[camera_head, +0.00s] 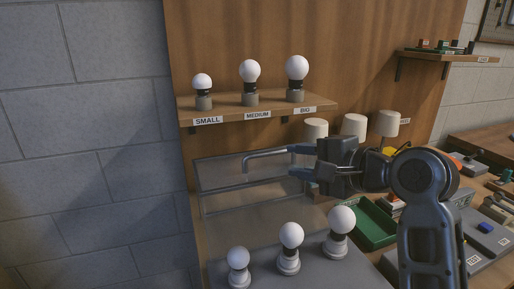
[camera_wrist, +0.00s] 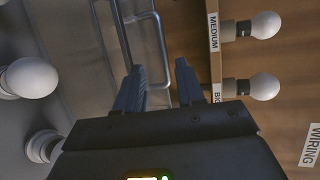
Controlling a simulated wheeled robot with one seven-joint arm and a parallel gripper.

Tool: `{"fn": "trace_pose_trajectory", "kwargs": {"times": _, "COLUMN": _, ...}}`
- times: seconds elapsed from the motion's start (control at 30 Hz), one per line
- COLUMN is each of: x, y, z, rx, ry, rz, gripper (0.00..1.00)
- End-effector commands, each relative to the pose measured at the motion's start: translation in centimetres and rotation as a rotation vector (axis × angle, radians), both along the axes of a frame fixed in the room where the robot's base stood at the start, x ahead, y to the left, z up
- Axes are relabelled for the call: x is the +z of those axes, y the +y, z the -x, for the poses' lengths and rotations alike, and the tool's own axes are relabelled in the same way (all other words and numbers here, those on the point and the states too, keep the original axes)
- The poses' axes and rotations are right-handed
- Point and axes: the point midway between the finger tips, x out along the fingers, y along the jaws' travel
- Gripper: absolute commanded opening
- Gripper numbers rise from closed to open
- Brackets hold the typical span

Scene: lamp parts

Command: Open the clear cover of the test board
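The test board (camera_head: 262,272) is a grey panel at the bottom of the head view, with several white bulbs standing on it. The clear cover (camera_head: 222,177) is a see-through, thin-framed panel that looks raised and tilted up behind the bulbs. Its grey bar handle (camera_head: 262,154) sticks out near the top and also shows in the wrist view (camera_wrist: 163,45). My gripper (camera_head: 290,160) is open at the right end of the handle. In the wrist view its blue fingers (camera_wrist: 158,66) are apart, with the bar between or just beyond them; contact cannot be told.
A wooden shelf (camera_head: 232,113) with bulbs labelled small, medium and big is above the cover. White lampshades (camera_head: 353,125) stand behind my gripper. A green tray (camera_head: 374,226) and a cluttered bench lie to the right. A grey block wall is at the left.

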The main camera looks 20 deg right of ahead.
Motion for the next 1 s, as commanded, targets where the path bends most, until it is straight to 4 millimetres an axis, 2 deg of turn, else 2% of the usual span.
{"fn": "trace_pose_trajectory", "kwargs": {"times": 0.17, "x": -0.1, "y": 0.3, "z": -0.9, "rx": 0.001, "ry": 0.002, "rz": -0.004, "gripper": 0.38}}
{"fn": "trace_pose_trajectory", "kwargs": {"times": 0.6, "x": -1.8, "y": 2.5, "z": -6.3, "rx": 0.001, "ry": 0.001, "rz": -0.004, "gripper": 0.38}}
{"fn": "trace_pose_trajectory", "kwargs": {"times": 1.0, "x": -2.1, "y": 2.7, "z": -7.0, "rx": -0.001, "ry": 0.001, "rz": -0.003, "gripper": 0.38}}
